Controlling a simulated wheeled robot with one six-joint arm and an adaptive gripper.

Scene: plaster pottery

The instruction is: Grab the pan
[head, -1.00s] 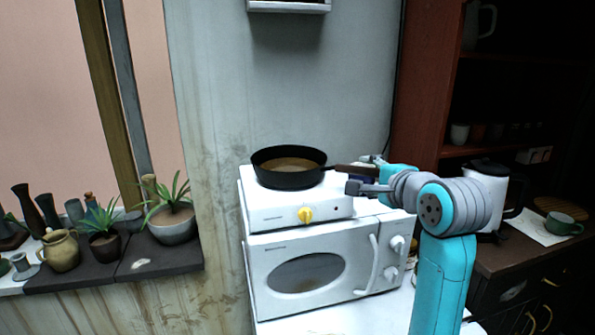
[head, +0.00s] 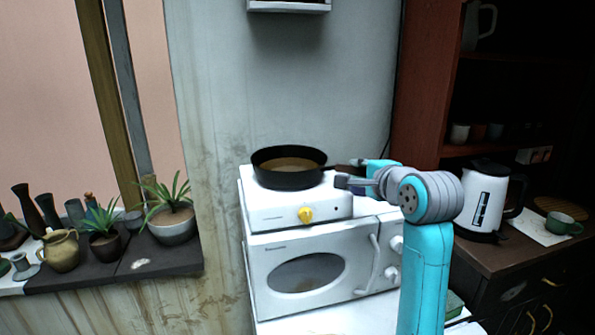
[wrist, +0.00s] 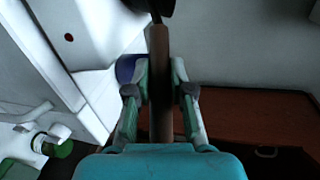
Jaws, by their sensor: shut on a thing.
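The pan (head: 288,181) is black with a brown inside and sits level on the white hot plate (head: 280,210) in the head view. Its handle points right, toward my gripper (head: 343,172). In the wrist view the brown handle (wrist: 159,60) runs between the two fingers of my gripper (wrist: 160,80), which is shut on it. The pan's dark rim shows only at the top edge of the wrist view. In the head view my gripper and wrist hide most of the handle.
A white kettle (head: 484,200) and green cup (head: 560,224) stand on the cabinet at right. Potted plants (head: 171,222) line the sill at left.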

